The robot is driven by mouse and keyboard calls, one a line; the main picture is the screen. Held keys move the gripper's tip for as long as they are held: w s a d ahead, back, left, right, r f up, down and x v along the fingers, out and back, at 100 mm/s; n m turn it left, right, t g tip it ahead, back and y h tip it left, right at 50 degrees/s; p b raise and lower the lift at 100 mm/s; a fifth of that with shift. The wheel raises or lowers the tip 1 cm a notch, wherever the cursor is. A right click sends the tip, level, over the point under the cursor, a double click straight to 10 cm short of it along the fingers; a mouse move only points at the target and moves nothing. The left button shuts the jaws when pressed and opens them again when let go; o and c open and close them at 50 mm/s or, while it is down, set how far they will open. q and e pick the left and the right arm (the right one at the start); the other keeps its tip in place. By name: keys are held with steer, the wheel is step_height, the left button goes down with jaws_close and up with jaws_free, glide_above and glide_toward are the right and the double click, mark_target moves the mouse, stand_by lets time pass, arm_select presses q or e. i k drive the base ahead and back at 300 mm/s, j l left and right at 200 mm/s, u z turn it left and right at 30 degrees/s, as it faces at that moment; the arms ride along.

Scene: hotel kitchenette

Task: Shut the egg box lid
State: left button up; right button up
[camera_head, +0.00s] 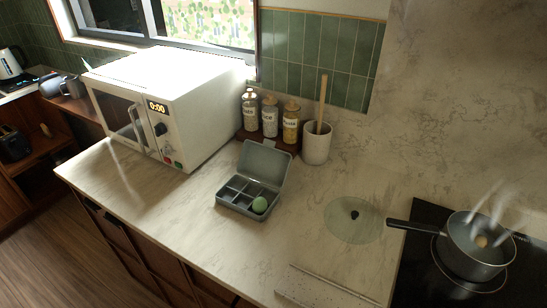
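The grey egg box (232,207) sits on the marble counter in the middle of the head view. Its lid (264,162) stands open, raised at the back and leaning away from the compartments. One pale green egg (260,205) lies in the front right compartment; the other visible compartments look empty. Neither of my grippers shows in this view, so nothing of mine is seen touching the box or its lid.
A white microwave (175,100) stands left of the box. Labelled jars (270,117) and a utensil crock (317,145) are behind it. A glass lid (354,220) lies to the right. A steaming pot (474,262) with an egg sits on the hob. Counter around the box's front is clear.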

mark_target(262, 163)
steer(key=j+z, duration=0.15)
steer(key=z, duration=0.2)
steer(key=j+z, duration=0.15)
steer(key=z, duration=0.25)
steer(key=i+j+z, duration=0.1)
steer(key=z, duration=0.25)
steer(key=j+z, duration=0.15)
steer(key=j, duration=0.25)
steer(key=k+j+z, duration=0.2)
steer(key=j, duration=0.2)
steer(key=j+z, duration=0.15)
steer(key=j, duration=0.3)
steer(key=k+j+z, duration=0.15)
steer(key=j, duration=0.2)
steer(key=k+j+z, duration=0.2)
steer(key=j, duration=0.2)
steer(key=i, duration=0.1)
